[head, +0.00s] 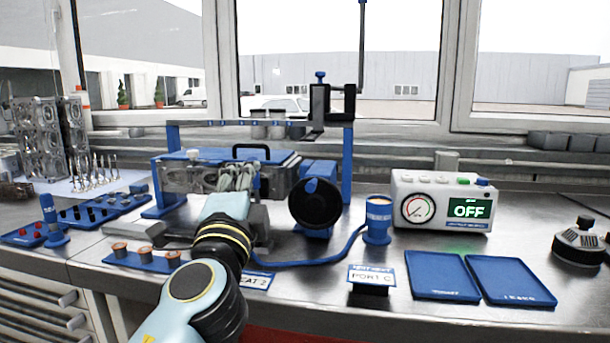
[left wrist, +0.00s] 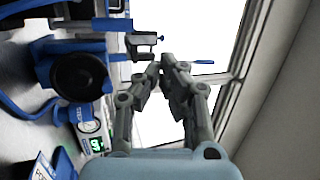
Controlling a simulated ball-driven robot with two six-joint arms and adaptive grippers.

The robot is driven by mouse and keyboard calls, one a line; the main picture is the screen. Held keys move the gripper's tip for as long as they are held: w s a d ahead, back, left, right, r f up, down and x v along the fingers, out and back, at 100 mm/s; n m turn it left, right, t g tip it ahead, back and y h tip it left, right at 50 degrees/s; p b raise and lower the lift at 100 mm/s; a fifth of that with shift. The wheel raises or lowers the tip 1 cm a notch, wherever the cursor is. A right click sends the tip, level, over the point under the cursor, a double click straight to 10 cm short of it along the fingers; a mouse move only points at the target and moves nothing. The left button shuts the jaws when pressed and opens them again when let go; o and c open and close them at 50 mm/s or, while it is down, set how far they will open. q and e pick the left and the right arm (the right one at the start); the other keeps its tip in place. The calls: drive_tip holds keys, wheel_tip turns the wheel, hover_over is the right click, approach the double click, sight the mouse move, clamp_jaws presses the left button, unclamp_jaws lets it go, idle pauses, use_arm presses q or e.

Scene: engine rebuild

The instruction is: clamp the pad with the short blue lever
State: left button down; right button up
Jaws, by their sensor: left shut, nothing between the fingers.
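A black round pad (head: 315,204) faces forward on a blue block (head: 318,170) right of the metal engine part; it shows in the left wrist view too (left wrist: 80,76). A small blue piece (head: 312,185) at the pad's upper edge may be the short lever; I cannot tell for sure. My left gripper (head: 240,178) is shut and empty, in front of the engine part and left of the pad, apart from it. Its closed fingers fill the middle of the left wrist view (left wrist: 168,66). My right gripper is not in view.
A blue frame (head: 348,165) with a black clamp (head: 320,105) and tall rod stands behind the pad. A blue hose (head: 310,262) runs to a blue cup (head: 378,222). A gauge box (head: 442,203) reads OFF. Blue trays (head: 440,275) lie front right.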

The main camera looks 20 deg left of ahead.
use_arm(q)
wheel_tip(320, 180, down, 3)
drive_tip(key=s, duration=0.2)
drive_tip(key=g+p, duration=0.1)
drive_tip(key=p, duration=0.4)
approach(256, 185)
drive_tip(key=w+a+r, duration=0.3)
drive_tip(key=w+r, duration=0.1)
drive_tip(key=w, duration=0.1)
drive_tip(key=shift+w+a+r+h, duration=0.25)
drive_tip(key=shift+w+h, duration=0.05)
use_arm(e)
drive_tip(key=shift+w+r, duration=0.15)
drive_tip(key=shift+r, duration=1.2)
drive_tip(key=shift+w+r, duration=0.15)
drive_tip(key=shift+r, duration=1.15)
